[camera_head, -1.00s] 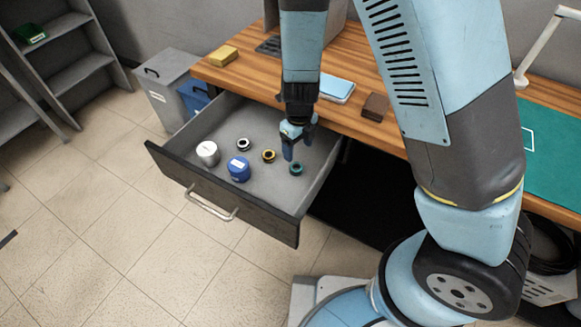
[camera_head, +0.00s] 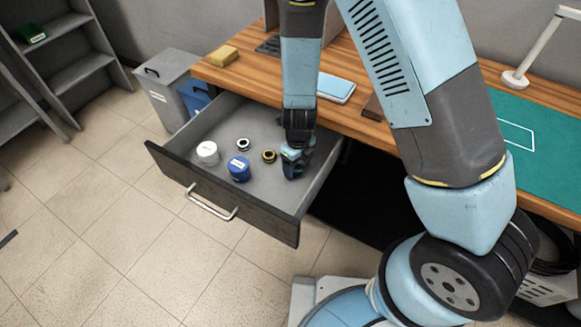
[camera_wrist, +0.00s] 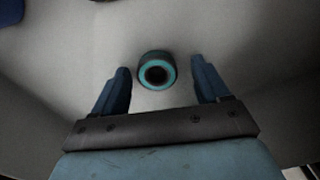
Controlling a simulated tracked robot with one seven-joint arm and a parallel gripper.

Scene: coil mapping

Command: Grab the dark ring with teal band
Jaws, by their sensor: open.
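The dark ring with the teal band (camera_wrist: 157,71) lies on the drawer floor in the wrist view. It sits between the lines of my two fingers, around the level of their tips and slightly beyond. My gripper (camera_wrist: 160,77) is open and empty, with a gap on both sides of the ring. In the head view my gripper (camera_head: 294,170) is down inside the open drawer (camera_head: 222,150) near its right side, and it hides the ring there.
The drawer also holds a dark ring with a yellow band (camera_head: 269,156), a dark ring with a white band (camera_head: 243,144), a blue container (camera_head: 239,169) and a white container (camera_head: 208,153). The drawer walls stand close around. The wooden desk (camera_head: 240,78) is behind.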

